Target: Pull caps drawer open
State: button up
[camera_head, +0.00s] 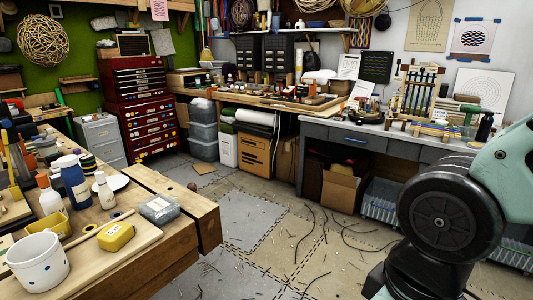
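A dark red tool chest (140,106) with several drawers stands at the back left against the green wall. Its drawers look shut, and coloured dots show on the lower drawer fronts. A grey cabinet (101,139) with drawers stands to its left, also looking shut. A grey desk (345,137) with shut drawers under its top stands at the right. I cannot tell which drawer is the caps drawer, as no label is readable. My arm shows at the right edge, in front of the desk. My gripper is not in view.
Cardboard boxes (340,188) and bins stand under the desks. The grey floor (262,222) in the middle is open, with scattered cane strips.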

aim_at(268, 68)
jog(key=i, duration=2.45)
jog(key=i+j, duration=0.1)
jog(key=i, duration=0.45)
jog(key=i+z, duration=0.15)
jog(key=i, duration=0.4)
jog(key=i+j, duration=0.2)
jog(key=i, duration=0.35)
